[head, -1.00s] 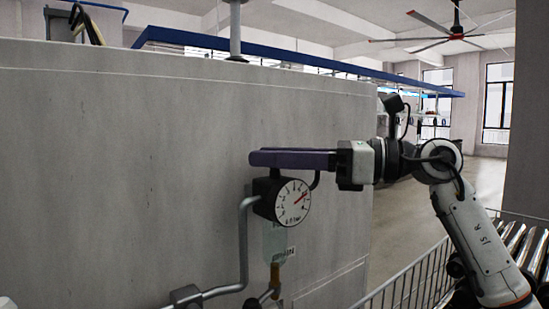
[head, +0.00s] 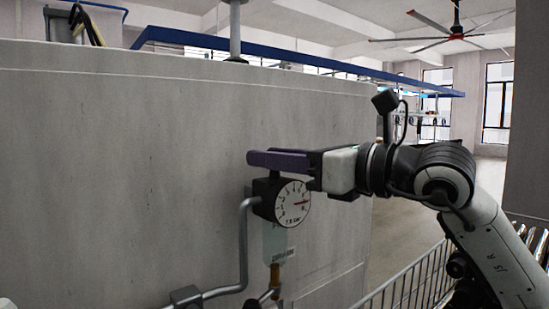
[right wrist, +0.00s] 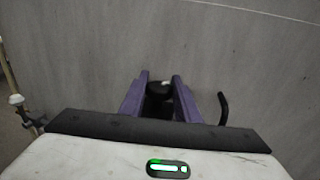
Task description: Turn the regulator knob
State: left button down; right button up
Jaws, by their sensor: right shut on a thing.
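The regulator is a dark box with a round white dial gauge (head: 292,204) on the grey wall panel. Its red needle points right. The small print below looks like 7.5 bar. The regulator knob (right wrist: 159,88) shows as a dark round piece between the purple fingers in the right wrist view. My right gripper (head: 252,159) comes in from the right just above the dial and is shut on the knob. It also shows in the right wrist view (right wrist: 160,78). My left gripper is not in view.
A grey pipe (head: 243,250) runs down the panel left of the gauge. A clear bowl (head: 274,243) with a brass fitting (head: 275,275) hangs below. A wire rail (head: 415,282) and metal rollers are at lower right. A dark curved handle (right wrist: 223,108) is beside the right finger.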

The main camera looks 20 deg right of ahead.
jog(key=o, duration=1)
jog(key=shift+o, duration=0.2)
jog(key=shift+s+d, duration=0.1)
jog(key=b+v, duration=0.2)
jog(key=v, duration=0.8)
